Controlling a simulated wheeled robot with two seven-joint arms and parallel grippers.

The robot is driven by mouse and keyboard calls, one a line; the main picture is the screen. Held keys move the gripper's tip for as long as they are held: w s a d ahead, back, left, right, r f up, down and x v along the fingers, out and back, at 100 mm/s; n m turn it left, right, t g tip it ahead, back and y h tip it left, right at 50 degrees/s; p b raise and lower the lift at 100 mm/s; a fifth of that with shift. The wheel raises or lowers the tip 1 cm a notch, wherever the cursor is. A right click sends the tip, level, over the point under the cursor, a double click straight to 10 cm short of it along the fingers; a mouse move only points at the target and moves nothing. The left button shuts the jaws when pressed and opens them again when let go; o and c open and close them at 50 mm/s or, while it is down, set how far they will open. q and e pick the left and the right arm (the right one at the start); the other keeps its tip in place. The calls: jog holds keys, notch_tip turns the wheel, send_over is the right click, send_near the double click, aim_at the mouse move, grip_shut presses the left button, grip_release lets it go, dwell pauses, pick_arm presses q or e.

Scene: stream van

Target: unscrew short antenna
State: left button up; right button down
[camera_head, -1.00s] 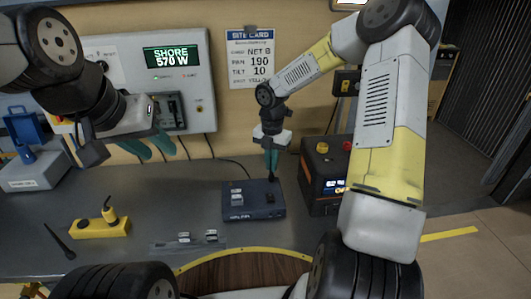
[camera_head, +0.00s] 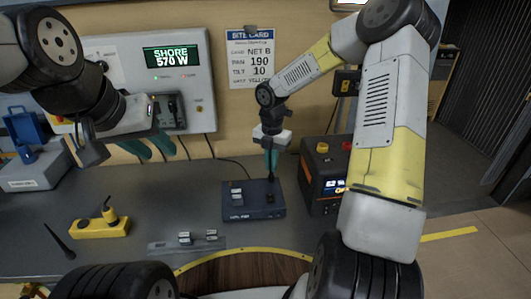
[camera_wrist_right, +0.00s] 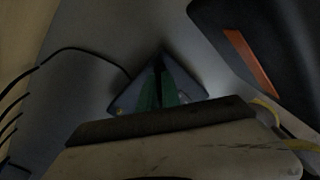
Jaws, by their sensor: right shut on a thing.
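The blue radio box (camera_head: 240,213) sits on the grey bench, with small light-coloured blocks on its top. The thin black short antenna (camera_head: 270,186) stands upright at the box's right rear. My right gripper (camera_head: 271,165) points down with its green fingers shut on the antenna's upper part. In the right wrist view the green fingers (camera_wrist_right: 158,92) close around a dark rod over the box (camera_wrist_right: 125,103); the rod's base is hard to make out. My left gripper (camera_head: 152,147) is open and empty, in front of the wall panel.
A black power unit (camera_head: 318,183) with an orange stripe stands close to the right of the box. A yellow block (camera_head: 92,229), a black rod (camera_head: 57,239) and a clear strip with small blocks (camera_head: 170,247) lie on the bench.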

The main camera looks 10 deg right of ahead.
jog(key=n, duration=0.4)
dwell(0.3)
jog(key=shift+n, duration=0.4)
jog(key=shift+r, duration=1.1)
jog(key=shift+r, duration=1.4)
